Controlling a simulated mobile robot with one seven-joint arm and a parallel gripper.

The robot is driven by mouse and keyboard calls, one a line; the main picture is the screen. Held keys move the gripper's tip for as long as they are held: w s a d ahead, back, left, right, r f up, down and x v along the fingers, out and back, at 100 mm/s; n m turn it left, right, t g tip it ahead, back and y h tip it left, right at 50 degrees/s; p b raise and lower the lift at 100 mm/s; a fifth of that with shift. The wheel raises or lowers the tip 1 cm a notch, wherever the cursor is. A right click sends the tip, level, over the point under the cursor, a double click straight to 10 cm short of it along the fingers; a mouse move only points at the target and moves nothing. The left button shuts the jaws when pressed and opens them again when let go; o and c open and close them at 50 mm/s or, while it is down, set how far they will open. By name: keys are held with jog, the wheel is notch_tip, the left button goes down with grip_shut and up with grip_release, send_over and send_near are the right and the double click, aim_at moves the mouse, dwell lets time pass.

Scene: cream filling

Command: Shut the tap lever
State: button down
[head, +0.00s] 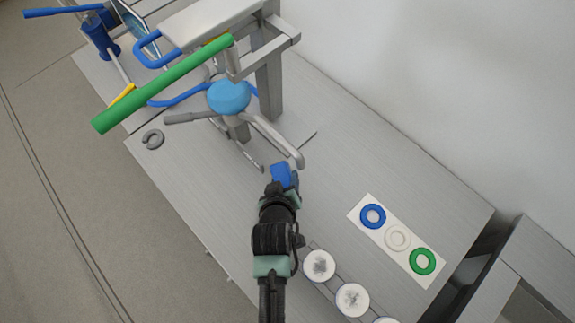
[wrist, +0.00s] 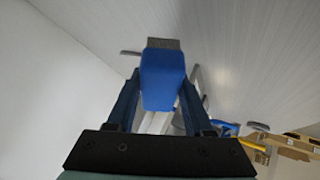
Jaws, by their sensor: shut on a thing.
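My gripper (head: 285,188) reaches up from the bottom of the head view, over the steel table. It is shut on a blue block (head: 281,174). In the wrist view the blue block (wrist: 163,78) with a dark grey end sits between the two fingers. The filling machine (head: 268,75) stands just beyond, with a blue dome (head: 229,97) and grey arms below it. The end of one bent grey arm (head: 296,158) is close to the block; I cannot tell whether they touch. I cannot make out for sure which part is the tap lever.
A long green bar (head: 160,87) crosses the machine's front. At the right, a white board (head: 366,208) carries blue, white and green rings. Round white pieces (head: 319,265) are right of my arm. The table's middle right is clear.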

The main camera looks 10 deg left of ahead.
aim_at(287, 169)
jog(key=x, duration=0.5)
jog(key=shift+w+r, duration=0.35)
jog(key=shift+w+f, duration=0.25)
jog(key=shift+f, duration=0.2)
jog(key=shift+c, duration=1.4)
grip_release()
jog(key=shift+r, duration=0.1)
